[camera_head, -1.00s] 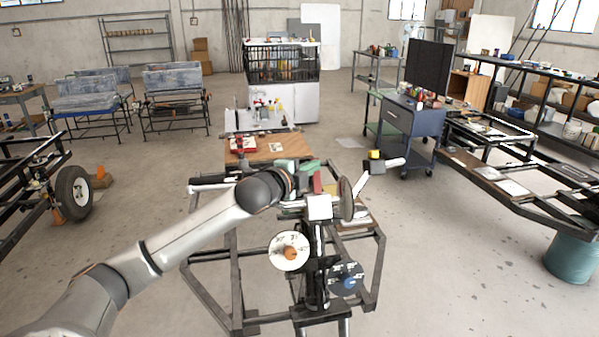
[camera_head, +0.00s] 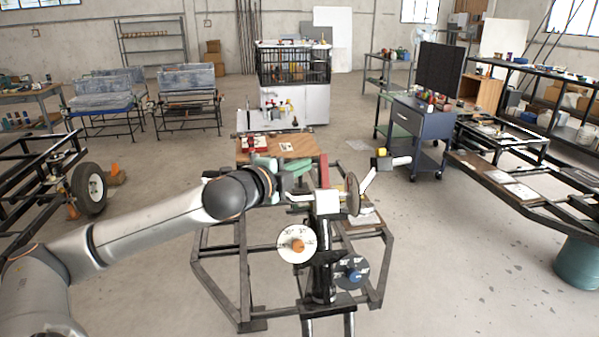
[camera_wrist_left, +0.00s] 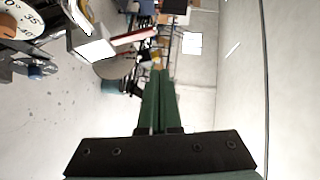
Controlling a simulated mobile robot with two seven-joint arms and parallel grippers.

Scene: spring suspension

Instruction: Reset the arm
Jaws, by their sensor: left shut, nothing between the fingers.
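A spring suspension rig stands on a dark frame in the middle of the head view. Its upright post (camera_head: 323,262) carries a white dial (camera_head: 297,244) with an orange hub, a black dial with a blue knob (camera_head: 352,271), a white block (camera_head: 327,202) and a round disc (camera_head: 352,194). A pale arm (camera_head: 370,177) tilts up to the right of the disc and ends near a yellow-and-black piece (camera_head: 381,158). My left gripper (camera_head: 299,168) is left of and behind the block, apparently apart from it. Its green fingers are together and empty in the left wrist view (camera_wrist_left: 158,103).
The dark frame (camera_head: 244,280) spreads around the post's foot, with a wooden board (camera_head: 290,147) behind. A blue tool cart (camera_head: 418,130) stands at the back right. A long rack (camera_head: 500,180) is at right and a wheel (camera_head: 90,188) at left. Open floor lies between.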

